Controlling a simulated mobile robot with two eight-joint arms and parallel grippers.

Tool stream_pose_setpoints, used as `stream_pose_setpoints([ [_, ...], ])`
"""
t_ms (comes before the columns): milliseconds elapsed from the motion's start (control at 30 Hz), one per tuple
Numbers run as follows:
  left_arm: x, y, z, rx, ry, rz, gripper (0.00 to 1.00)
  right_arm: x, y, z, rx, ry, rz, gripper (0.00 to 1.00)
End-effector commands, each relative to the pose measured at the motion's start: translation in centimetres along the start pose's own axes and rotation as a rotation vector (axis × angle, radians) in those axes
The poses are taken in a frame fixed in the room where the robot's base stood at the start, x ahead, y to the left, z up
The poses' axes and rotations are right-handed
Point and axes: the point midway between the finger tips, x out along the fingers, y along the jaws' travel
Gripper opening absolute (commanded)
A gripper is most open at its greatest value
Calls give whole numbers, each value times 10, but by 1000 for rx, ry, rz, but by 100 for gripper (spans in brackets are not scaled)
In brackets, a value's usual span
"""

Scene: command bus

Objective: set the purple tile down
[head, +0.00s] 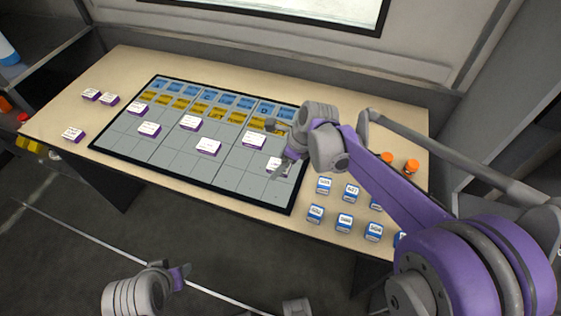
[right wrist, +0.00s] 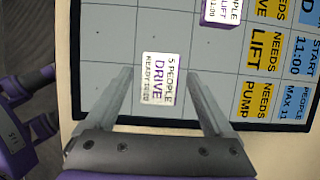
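The purple tile (head: 276,167) has a white top and purple sides. It appears to lie flat on the right part of the grey gridded board (head: 230,180). In the right wrist view the tile (right wrist: 160,78) reads "5 PEOPLE DRIVE" and sits between the fingers, with a gap on each side. My right gripper (head: 283,162) is open around it; its two fingers (right wrist: 162,75) stand wide apart. My left gripper (head: 184,273) is low at the left, away from the table; its fingers are too small to judge.
Several other purple-sided tiles, such as one nearby (head: 254,140), lie on the board. Three more (head: 90,94) lie on the wooden table's left end. Blue and white blocks (head: 345,222) and orange-capped bottles (head: 411,167) stand at the right. Blue and yellow cards (head: 180,104) line the board's back.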

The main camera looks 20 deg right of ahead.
Motion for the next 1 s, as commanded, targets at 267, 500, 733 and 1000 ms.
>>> stream_pose_setpoints([
  [267,-2,0,-1,0,1,0,50,-2,0,1,0,0,0,86],
  [500,-6,0,-4,0,2,0,50,-37,0,1,2,1,-1,86],
  [733,-11,0,-7,0,4,0,50,-87,0,1,2,-1,-1,86],
  [1000,-14,0,-9,0,5,0,50,-120,0,1,1,0,0,86],
])
